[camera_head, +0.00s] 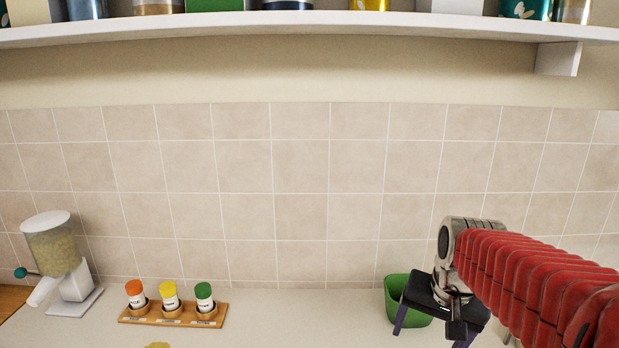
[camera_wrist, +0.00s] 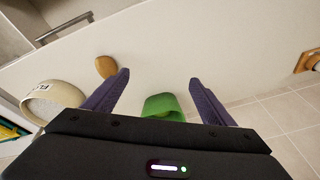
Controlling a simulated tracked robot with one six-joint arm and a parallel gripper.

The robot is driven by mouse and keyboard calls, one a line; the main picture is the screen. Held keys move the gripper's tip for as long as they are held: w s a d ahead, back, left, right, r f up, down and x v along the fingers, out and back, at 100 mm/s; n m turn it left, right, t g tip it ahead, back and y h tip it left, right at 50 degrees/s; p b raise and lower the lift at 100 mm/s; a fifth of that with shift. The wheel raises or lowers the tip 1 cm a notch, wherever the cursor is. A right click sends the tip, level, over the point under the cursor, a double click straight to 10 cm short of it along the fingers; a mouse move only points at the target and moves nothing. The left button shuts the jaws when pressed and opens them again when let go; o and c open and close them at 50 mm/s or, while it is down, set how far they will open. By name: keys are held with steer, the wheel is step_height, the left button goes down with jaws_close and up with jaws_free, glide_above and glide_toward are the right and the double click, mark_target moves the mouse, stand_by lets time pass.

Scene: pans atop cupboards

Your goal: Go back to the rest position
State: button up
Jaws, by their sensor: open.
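My gripper (camera_head: 430,330) is at the right of the head view, low over the counter, at the end of my red-sleeved arm. In the wrist view its two purple fingers (camera_wrist: 159,80) stand wide apart with nothing between the tips. A green container (camera_head: 395,290) stands behind the gripper, partly hidden by it. In the wrist view the green container (camera_wrist: 162,106) shows between the fingers, its lower part hidden by the gripper body. I cannot tell whether the fingers touch it.
A wooden rack (camera_head: 172,313) with three spice jars and a dispenser (camera_head: 62,258) stand at the left. A shelf (camera_head: 300,27) with containers runs overhead. The wrist view shows a round labelled container (camera_wrist: 52,97) and a brown object (camera_wrist: 106,66). The middle counter is mostly clear.

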steer(key=s+a+n+t, duration=0.2)
steer(key=s+a+n, duration=0.3)
steer(key=s, duration=0.9)
steer(key=shift+a+r+t, duration=0.25)
steer(key=shift+a+t, duration=0.05)
steer(key=shift+a, duration=0.4)
steer(key=shift+c, duration=0.5)
